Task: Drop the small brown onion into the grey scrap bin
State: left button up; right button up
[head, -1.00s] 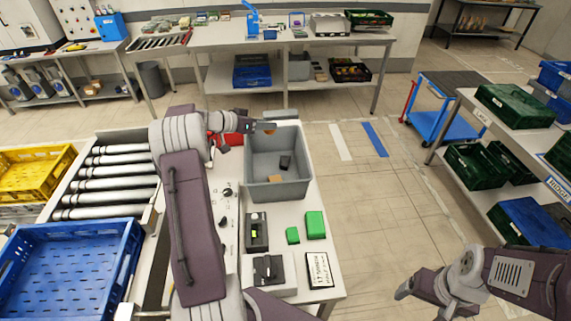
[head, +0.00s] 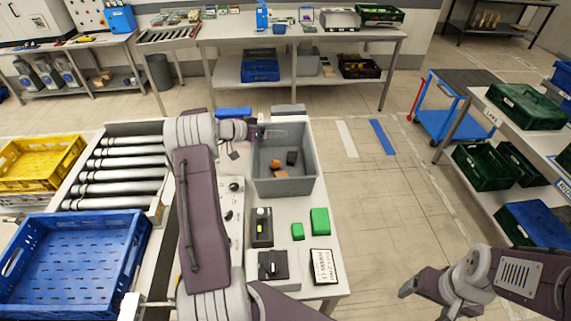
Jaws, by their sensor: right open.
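The grey scrap bin (head: 303,186) stands on the white bench, open at the top. The small brown onion (head: 276,163) lies inside it, left of a dark block (head: 291,158) and against a tan piece (head: 281,174). My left gripper (head: 268,132) is over the bin's back left rim, above and apart from the onion. Its jaws look open and nothing shows between them. My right gripper (head: 421,302) is open and empty at the lower right, over the floor and far from the bin.
A blue crate (head: 70,260) and rollers (head: 120,175) are at left. Clear floor lies right of the bench.

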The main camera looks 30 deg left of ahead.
pick_arm(q)
jog(key=b+v, duration=0.3)
jog(key=v, duration=0.6)
jog(key=shift+b, duration=0.4)
